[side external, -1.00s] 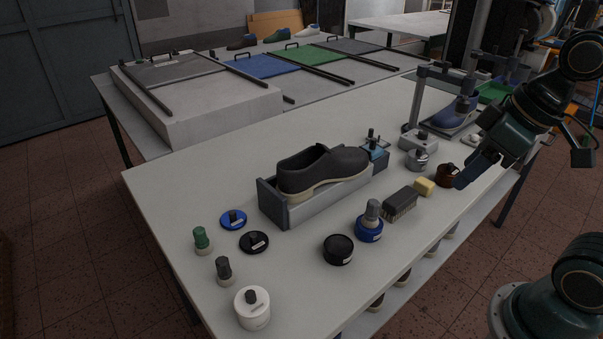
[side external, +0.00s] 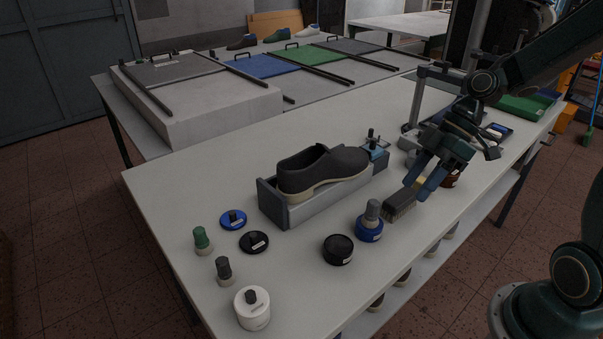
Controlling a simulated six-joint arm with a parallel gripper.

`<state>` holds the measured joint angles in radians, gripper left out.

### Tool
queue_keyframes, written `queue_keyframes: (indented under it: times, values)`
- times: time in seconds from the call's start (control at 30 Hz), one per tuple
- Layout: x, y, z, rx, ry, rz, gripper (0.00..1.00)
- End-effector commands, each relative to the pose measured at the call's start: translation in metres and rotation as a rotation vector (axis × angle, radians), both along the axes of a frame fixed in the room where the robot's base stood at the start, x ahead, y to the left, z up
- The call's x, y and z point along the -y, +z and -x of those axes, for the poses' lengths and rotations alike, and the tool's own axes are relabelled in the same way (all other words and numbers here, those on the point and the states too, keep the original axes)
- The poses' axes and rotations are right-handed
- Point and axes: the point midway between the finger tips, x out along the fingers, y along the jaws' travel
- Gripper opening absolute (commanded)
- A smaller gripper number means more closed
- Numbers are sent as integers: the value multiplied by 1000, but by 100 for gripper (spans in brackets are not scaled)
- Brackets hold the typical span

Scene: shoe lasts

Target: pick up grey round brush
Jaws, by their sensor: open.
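A round brush with a grey handle (side external: 372,211) stands upright on or in a blue jar (side external: 369,230), right of the shoe; its lower end is hidden. A similar round brush with a darker grey handle (side external: 223,267) and pale bristles stands upright at the front left. My gripper (side external: 418,191) is open and empty, its fingers pointing down. It is above and to the right of the grey brush on the blue jar, over the dark block brush.
The dark block brush (side external: 398,207) lies close to the blue jar. A black jar (side external: 338,249) stands in front. A shoe (side external: 322,168) rests on a metal holder behind. A green-handled brush (side external: 201,238), lids and a white jar (side external: 252,310) stand left.

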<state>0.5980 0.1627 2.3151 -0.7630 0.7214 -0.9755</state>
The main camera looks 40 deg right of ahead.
Motion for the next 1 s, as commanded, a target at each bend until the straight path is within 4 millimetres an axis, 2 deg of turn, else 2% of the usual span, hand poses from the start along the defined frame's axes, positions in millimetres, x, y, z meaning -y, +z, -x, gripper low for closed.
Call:
queue_keyframes:
  times: [0.5,0.8,1.0]
  values:
    - [41,-44,-20,290,142,-329,49]
    - [61,-56,-23,478,149,-432,49]
    - [64,-57,-23,513,149,-445,49]
